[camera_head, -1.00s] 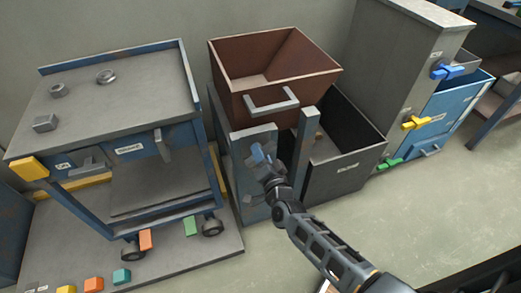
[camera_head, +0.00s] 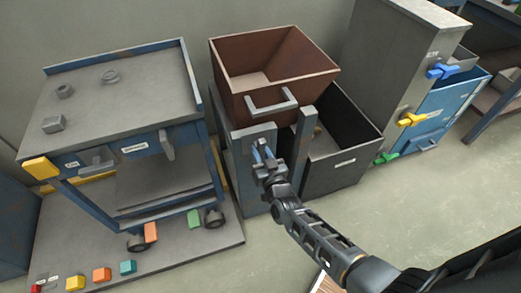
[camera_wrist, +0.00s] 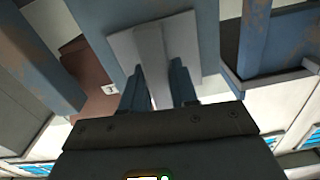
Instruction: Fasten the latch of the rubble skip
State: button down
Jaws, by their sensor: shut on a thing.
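The rubble skip (camera_head: 270,75) is a rusty brown open bin with a grey bar handle, held in a blue-grey post frame (camera_head: 303,140). The latch is a grey lever (camera_wrist: 150,62) on a pale square plate (camera_wrist: 188,30), on the frame's front panel in the wrist view. My gripper (camera_head: 262,152) is at the front of this panel, just below the skip. In the wrist view, my gripper's fingers (camera_wrist: 159,88) are on both sides of the lever, shut on it. In the head view, my gripper hides most of the latch.
A dark open bin (camera_head: 345,150) stands right of the frame. A wheeled cart (camera_head: 120,95) stands at left on a platform (camera_head: 200,250) with several coloured blocks. A grey cabinet (camera_head: 390,60) with coloured levers is at right.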

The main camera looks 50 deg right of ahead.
jog(key=shift+f+n, duration=0.1)
jog(key=shift+n, duration=0.5)
jog(key=c, duration=1)
grip_release()
jog(key=shift+o, duration=0.2)
jog(key=v, duration=0.8)
jog(key=shift+w, duration=0.1)
